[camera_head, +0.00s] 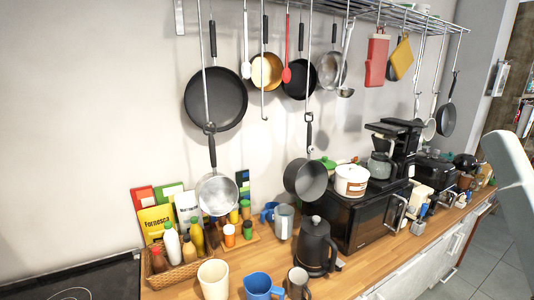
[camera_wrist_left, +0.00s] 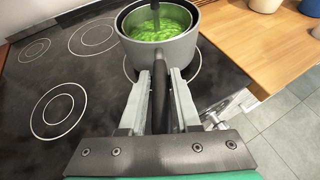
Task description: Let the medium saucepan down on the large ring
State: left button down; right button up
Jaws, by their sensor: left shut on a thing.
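A grey saucepan (camera_wrist_left: 160,50) with bright green contents (camera_wrist_left: 160,25) is at the top middle of the left wrist view. A dark upright thing stands in the contents. My left gripper (camera_wrist_left: 161,82) is shut on the pan's dark handle (camera_wrist_left: 159,105), which points back towards the wrist. The pan is above or on a ring at the right side of the black hob (camera_wrist_left: 95,80); I cannot tell whether it touches. It hides most of that ring, with arcs showing at both sides.
Other rings (camera_wrist_left: 58,112) on the hob are bare. The wooden counter (camera_wrist_left: 262,45) adjoins the hob's right side. In the head view, pans (camera_head: 216,98) hang from a rail above mugs, a bottle basket (camera_head: 172,278) and a black kettle (camera_head: 315,248).

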pick_arm(q)
jog(key=shift+w+a+f+b, duration=0.1)
jog(key=shift+f+b, duration=0.25)
jog(key=shift+f, duration=0.1)
dwell(1.1)
dwell(0.4)
jog(key=c, duration=0.9)
grip_release()
jog(key=shift+c, duration=0.2)
jog(key=shift+f, duration=0.1)
jog(key=shift+s+p, duration=0.45)
jog(key=shift+p, duration=0.05)
jog(key=shift+p+v, duration=1.3)
jog(key=shift+v, duration=0.05)
